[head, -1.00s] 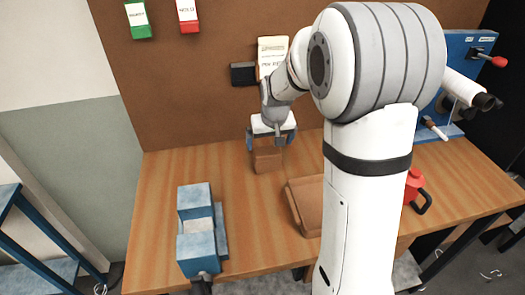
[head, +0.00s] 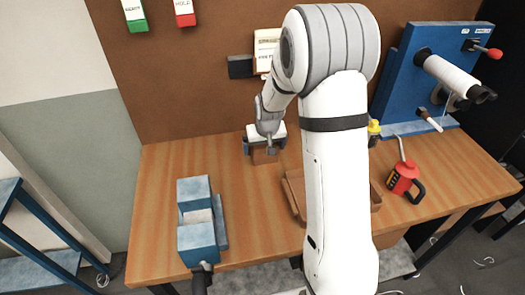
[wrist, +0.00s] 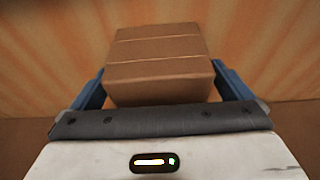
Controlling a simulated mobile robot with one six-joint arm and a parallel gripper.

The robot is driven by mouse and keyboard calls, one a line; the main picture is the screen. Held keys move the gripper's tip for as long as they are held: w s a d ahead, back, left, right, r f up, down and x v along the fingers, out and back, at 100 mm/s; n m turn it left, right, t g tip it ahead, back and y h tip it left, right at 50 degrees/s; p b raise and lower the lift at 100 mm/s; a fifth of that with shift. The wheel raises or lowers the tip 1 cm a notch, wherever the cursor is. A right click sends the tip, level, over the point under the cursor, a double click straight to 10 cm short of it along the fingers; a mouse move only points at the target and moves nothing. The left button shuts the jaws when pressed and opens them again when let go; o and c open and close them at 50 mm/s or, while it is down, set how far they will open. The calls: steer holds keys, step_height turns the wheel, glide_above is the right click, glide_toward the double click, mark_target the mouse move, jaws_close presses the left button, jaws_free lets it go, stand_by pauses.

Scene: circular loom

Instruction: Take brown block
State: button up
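The brown block (head: 262,157) stands on the wooden table near the back board, partly hidden by my gripper (head: 265,149). In the wrist view the brown block (wrist: 160,68) lies between the two blue fingers of my gripper (wrist: 158,74). The fingers are apart, one on each side of the block, with a narrow gap seeming to show at the near part of each side. I cannot see whether the fingertips touch it. My gripper is open.
A blue vise-like fixture (head: 198,243) stands at the table's front left. A brown tray (head: 292,196) is partly hidden behind my arm. A red can (head: 403,179) and a blue machine panel (head: 408,75) are at the right. The table between fixture and tray is clear.

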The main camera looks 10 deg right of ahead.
steer(key=c, duration=1.2)
steer(key=shift+r, duration=0.1)
steer(key=shift+c, duration=0.2)
step_height(320, 180, up, 10)
steer(key=shift+b, duration=0.7)
